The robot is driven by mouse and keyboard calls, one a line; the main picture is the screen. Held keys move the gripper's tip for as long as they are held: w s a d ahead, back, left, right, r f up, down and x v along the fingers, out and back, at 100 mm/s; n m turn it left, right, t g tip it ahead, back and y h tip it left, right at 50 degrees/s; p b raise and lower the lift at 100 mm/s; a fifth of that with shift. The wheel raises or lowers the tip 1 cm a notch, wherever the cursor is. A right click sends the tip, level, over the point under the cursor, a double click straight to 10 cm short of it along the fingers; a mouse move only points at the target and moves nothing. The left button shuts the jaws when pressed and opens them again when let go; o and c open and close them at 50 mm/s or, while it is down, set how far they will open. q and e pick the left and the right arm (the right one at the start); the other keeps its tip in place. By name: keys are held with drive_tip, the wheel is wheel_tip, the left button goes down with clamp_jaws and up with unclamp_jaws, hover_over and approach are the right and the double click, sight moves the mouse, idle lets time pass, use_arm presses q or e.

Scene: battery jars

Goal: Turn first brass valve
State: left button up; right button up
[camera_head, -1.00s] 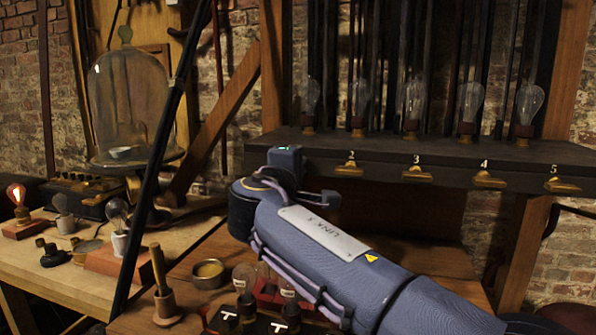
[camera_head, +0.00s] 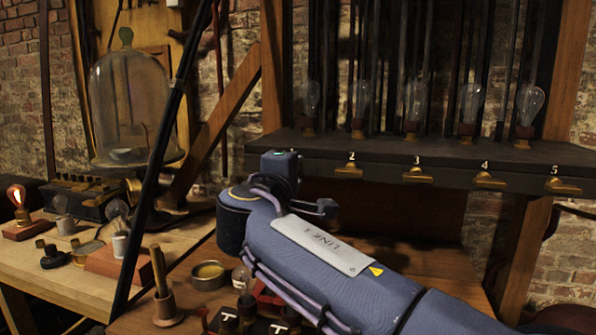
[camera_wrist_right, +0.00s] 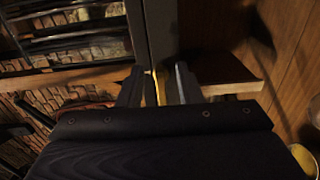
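A row of brass valves runs along the front of the dark shelf. Valve 2 (camera_head: 348,171), valve 3 (camera_head: 417,175), valve 4 (camera_head: 489,181) and valve 5 (camera_head: 563,187) show in the head view. The first valve, left of valve 2, is hidden there behind my right wrist. In the right wrist view my right gripper (camera_wrist_right: 160,82) has its two dark fingers apart. A narrow brass strip (camera_wrist_right: 157,88), probably the first valve's handle, shows between them, with a gap beside it. Whether a finger touches it I cannot tell. My left gripper is not in view.
Glass bulbs (camera_head: 415,105) stand on the dark shelf (camera_head: 450,150) above the valves. A glass bell jar (camera_head: 130,105) stands at left. A wooden pestle-like rod (camera_head: 158,272), a round tin (camera_head: 208,274) and black T-marked pieces stand on the bench below my right arm.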

drive_tip(key=v, duration=0.5)
drive_tip(key=shift+w, duration=0.1)
